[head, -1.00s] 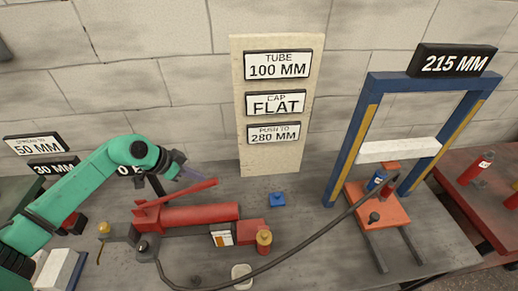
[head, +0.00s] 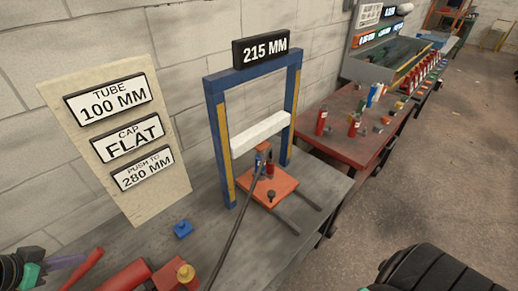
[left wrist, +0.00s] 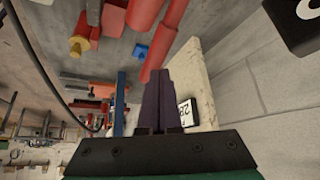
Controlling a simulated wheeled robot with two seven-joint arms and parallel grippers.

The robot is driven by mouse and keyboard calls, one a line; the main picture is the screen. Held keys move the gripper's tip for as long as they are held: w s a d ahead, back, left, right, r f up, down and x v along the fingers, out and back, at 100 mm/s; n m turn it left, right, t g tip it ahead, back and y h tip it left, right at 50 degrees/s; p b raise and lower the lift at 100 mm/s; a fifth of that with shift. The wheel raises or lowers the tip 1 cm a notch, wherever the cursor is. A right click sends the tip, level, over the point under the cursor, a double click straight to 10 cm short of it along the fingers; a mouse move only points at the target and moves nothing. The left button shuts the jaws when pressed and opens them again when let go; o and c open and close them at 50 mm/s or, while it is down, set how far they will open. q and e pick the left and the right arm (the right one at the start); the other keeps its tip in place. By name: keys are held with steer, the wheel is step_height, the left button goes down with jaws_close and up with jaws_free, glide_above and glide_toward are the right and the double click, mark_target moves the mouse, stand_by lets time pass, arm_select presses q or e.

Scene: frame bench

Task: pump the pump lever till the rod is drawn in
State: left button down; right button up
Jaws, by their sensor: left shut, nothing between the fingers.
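The red pump lever (head: 84,268) slants up at the bottom left of the head view, beside the red pump body (head: 124,277), which is cut off by the picture edge. My left gripper (head: 68,263) is shut and empty, with its purple fingers close to the lever. In the left wrist view the shut fingers (left wrist: 158,85) point toward the lever (left wrist: 162,42); I cannot tell whether they touch it. A black hose runs to the blue press frame (head: 217,150), where small blue and red cylinders stand on an orange plate (head: 275,193). The rod cannot be made out. My right gripper is not in view.
The sign over the press (head: 262,48) reads 215 MM. A pale board (head: 150,205) carries signs for tube 100 MM, cap flat and push to 280 MM. A blue block (head: 183,229) lies on the bench. A red table (head: 345,145) with bottles stands behind.

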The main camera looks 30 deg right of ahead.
arm_select(q)
step_height(320, 180, down, 10)
steer(key=b, duration=0.4)
steer(key=shift+f+b, duration=0.1)
steer(key=shift+b, duration=0.25)
step_height(320, 180, up, 9)
steer(key=p, duration=0.9)
steer(key=shift+f, duration=0.1)
steer(key=shift+d+f, duration=0.1)
steer(key=shift+f, duration=0.15)
steer(key=shift+f+b, duration=0.3)
steer(key=shift+f, duration=0.1)
step_height(320, 180, down, 8)
steer(key=b, duration=0.4)
steer(key=shift+r, duration=0.25)
step_height(320, 180, up, 9)
steer(key=p, duration=1)
steer(key=shift+f, duration=0.15)
steer(key=shift+w+d+f, duration=0.1)
steer(key=shift+f, duration=0.1)
